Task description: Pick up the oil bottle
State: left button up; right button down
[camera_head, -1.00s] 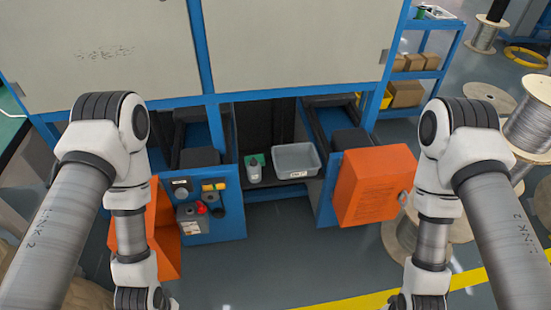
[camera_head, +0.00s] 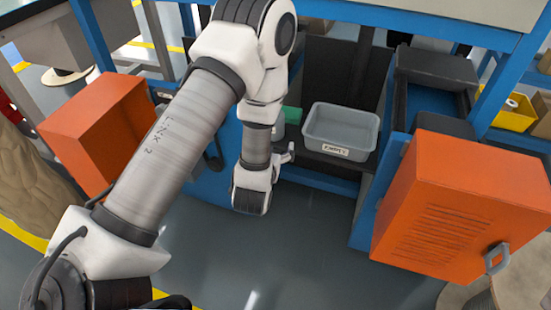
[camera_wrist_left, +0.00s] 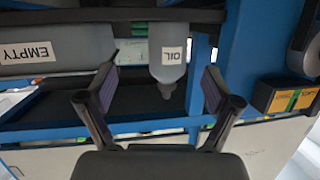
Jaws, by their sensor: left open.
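The oil bottle (camera_wrist_left: 168,52) is grey with a white OIL label and a narrow nozzle. In the left wrist view it appears upside down, with its nozzle pointing down the picture. My left gripper (camera_wrist_left: 158,82) is open, its two dark fingers on either side of the bottle in the picture, with visible gaps. I cannot tell whether the bottle is fully between the fingers in depth. In the head view my left arm hides most of the bottle and the gripper. My right gripper is out of view.
A grey bin (camera_head: 341,131) labelled EMPTY stands on the shelf close beside the bottle; the wrist view shows it too (camera_wrist_left: 55,45). An orange cabinet door (camera_head: 455,205) is at the right, another orange box (camera_head: 97,130) at the left. The floor in front is clear.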

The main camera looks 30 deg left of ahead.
pick_arm(q)
jog(key=w+a+t+b, duration=0.1)
jog(key=w+b, duration=0.1)
jog(key=w, duration=0.1)
jog(key=w+a+y+b, duration=0.1)
jog(key=w+a+b, duration=0.1)
jog(key=b, duration=0.1)
jog(key=w+a+n+t+y+b, duration=0.1)
jog(key=w+a+b, duration=0.1)
jog(key=w+b, duration=0.1)
jog(key=shift+w+f+t, duration=0.3)
jog(key=shift+f, duration=0.05)
jog(key=shift+w+a+r, duration=0.1)
jog(key=shift+w, duration=0.05)
jog(key=shift+c, duration=0.3)
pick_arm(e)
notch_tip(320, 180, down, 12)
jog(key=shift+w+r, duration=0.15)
pick_arm(q)
jog(key=c, duration=1.3)
